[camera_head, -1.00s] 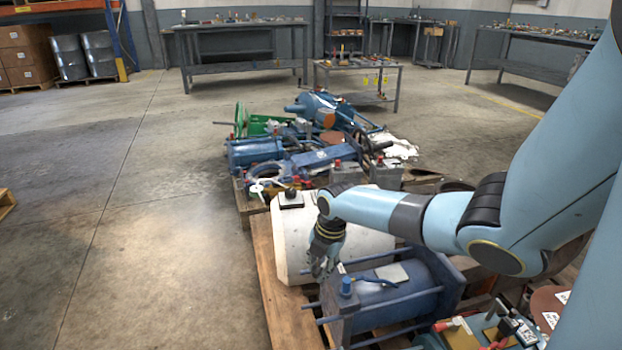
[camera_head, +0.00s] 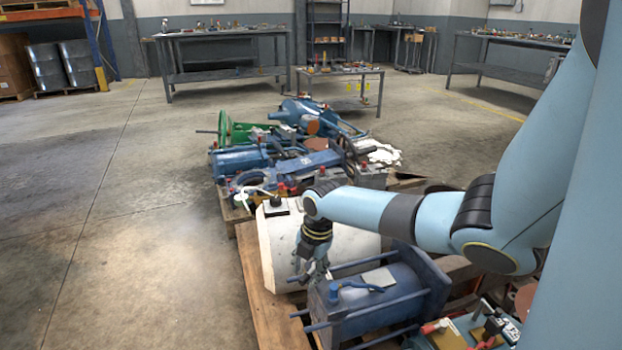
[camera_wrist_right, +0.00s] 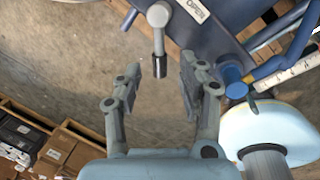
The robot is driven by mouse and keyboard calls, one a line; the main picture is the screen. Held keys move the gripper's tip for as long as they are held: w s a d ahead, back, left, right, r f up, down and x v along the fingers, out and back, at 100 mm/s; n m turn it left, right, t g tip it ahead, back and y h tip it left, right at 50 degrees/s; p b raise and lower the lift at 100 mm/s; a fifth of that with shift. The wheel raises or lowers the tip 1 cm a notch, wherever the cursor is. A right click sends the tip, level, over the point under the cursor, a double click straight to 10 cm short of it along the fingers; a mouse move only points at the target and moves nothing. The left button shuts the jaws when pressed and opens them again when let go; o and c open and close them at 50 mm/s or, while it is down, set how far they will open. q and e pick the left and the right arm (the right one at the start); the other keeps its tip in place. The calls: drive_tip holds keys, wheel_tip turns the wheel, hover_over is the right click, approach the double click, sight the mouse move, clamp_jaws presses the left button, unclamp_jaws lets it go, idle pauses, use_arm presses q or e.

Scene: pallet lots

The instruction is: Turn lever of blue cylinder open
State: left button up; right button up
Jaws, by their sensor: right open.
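The blue cylinder (camera_head: 392,296) lies on a wooden pallet, with long tie rods and a square end plate. In the right wrist view its blue body (camera_wrist_right: 228,14) fills the top right. A grey lever with a round hub and dark tip (camera_wrist_right: 158,42) hangs from its edge. My right gripper (camera_head: 314,272) is by the cylinder's near left end, in front of the white drum. In the wrist view the right gripper (camera_wrist_right: 161,76) is open, with the lever's dark tip between its fingertips and no clear contact. My left gripper is out of view.
A white drum (camera_head: 275,245) stands just behind the gripper. A blue fitting (camera_wrist_right: 232,82) and a white round part (camera_wrist_right: 268,130) lie close to the right finger. More blue machine parts (camera_head: 240,158) fill the pallet behind. The floor (camera_head: 150,250) at left is clear.

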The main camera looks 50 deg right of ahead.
wheel_tip(320, 180, up, 10)
drive_tip(key=s, duration=0.2)
idle(0.5)
drive_tip(key=s+a+f+m+p, duration=0.3)
drive_tip(key=s+a+f+m, duration=0.2)
drive_tip(key=s, duration=0.8)
drive_tip(key=s+a+f+m+g+p, duration=0.1)
drive_tip(key=s+a+f+m+p, duration=0.2)
drive_tip(key=s+a+f+m, duration=0.3)
drive_tip(key=s+a+f+m+h+p, duration=0.1)
drive_tip(key=s+a+f+m+p, duration=0.2)
drive_tip(key=s+f, duration=0.9)
drive_tip(key=shift+s+a+f+m+g, duration=0.35)
drive_tip(key=shift+s+a+m, duration=1.45)
drive_tip(key=shift+s, duration=3.35)
